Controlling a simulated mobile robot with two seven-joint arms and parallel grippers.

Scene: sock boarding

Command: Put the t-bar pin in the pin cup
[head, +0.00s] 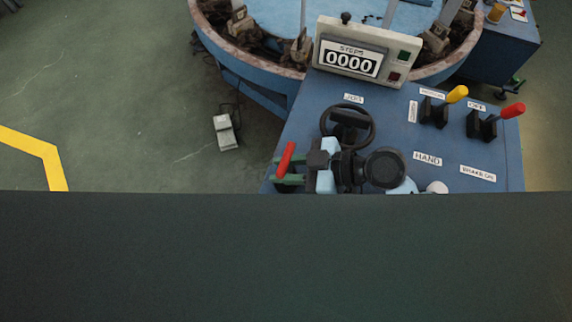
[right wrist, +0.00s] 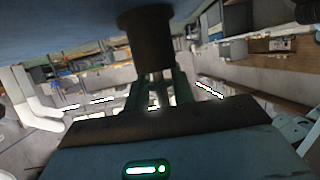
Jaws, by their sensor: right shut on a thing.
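In the head view a red bar, which I take to be the handle of the t-bar pin (head: 286,160), sits at the left edge of the blue console. The green fingers of my right gripper (head: 288,172) are shut on it. In the right wrist view the green fingers (right wrist: 155,93) stand at the lower end of a dark cylinder (right wrist: 148,38). It meets a blue surface at the top of the picture. I cannot tell whether this cylinder is the pin cup or part of the pin. The pin's lower part is hidden. My left gripper is not in view.
The blue console (head: 400,125) bears a dark ring (head: 347,127) close to my right gripper, a yellow-tipped lever (head: 445,103), a red-tipped lever (head: 495,120) and a counter box (head: 367,51) reading 0000. A round machine (head: 262,60) stands behind. Open floor lies left.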

